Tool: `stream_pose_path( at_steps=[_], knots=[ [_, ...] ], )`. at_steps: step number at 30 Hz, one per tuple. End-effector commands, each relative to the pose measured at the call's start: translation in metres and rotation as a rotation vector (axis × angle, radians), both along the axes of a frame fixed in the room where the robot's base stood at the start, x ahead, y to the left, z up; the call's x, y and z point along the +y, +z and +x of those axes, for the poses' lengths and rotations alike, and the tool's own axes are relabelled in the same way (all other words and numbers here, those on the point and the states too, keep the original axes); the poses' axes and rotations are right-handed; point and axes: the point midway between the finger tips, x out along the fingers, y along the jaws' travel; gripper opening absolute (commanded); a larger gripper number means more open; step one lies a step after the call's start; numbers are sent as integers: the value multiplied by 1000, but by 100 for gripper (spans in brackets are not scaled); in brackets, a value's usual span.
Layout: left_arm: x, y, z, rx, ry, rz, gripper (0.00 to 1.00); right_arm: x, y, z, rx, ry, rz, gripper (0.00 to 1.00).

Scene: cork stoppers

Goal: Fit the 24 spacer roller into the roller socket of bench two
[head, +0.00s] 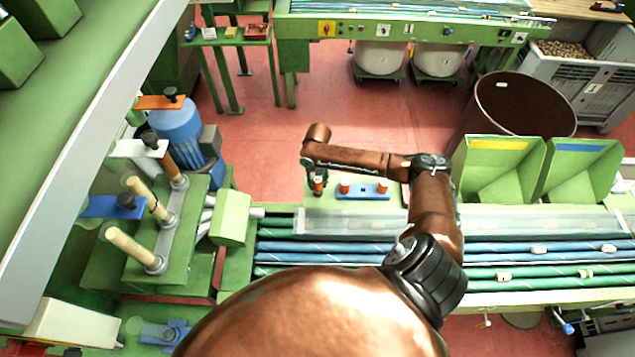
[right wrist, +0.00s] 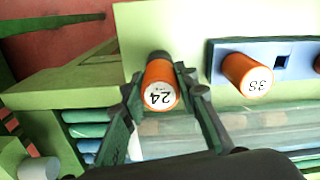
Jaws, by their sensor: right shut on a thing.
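The 24 spacer roller (right wrist: 161,84) is orange with a white end face marked 24 and a dark far end. My right gripper (right wrist: 160,92) is shut on it, a finger on each side, in the right wrist view. In the head view the right gripper (head: 318,182) is at the left of a blue rack (head: 363,193), with the orange roller (head: 318,188) between its fingers. The roller is beside the rack, apart from it, over a pale green surface. I cannot make out the roller socket of bench two. My left gripper is not in view.
The rack (right wrist: 216,62) holds other orange rollers, one (right wrist: 248,74) with a number I cannot read surely, beside an empty square hole. A clear guard (head: 345,222) and blue and green belts (head: 320,250) lie nearer. Green bins (head: 500,170) stand right; a machine with wooden rods (head: 135,250) stands left.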

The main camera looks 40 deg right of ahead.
Motion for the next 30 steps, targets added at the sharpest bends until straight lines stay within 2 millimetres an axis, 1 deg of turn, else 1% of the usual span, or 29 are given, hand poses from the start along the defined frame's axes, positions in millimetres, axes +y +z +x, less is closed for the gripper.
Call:
stream_pose_path(
  at_steps=[23,24,30],
  knots=[
    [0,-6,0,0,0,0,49,0,-11,0,-1,0,0,2],
    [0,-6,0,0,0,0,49,0,-11,0,-1,0,0,28],
    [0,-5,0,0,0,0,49,0,-11,0,-1,0,0,42]
  ],
)
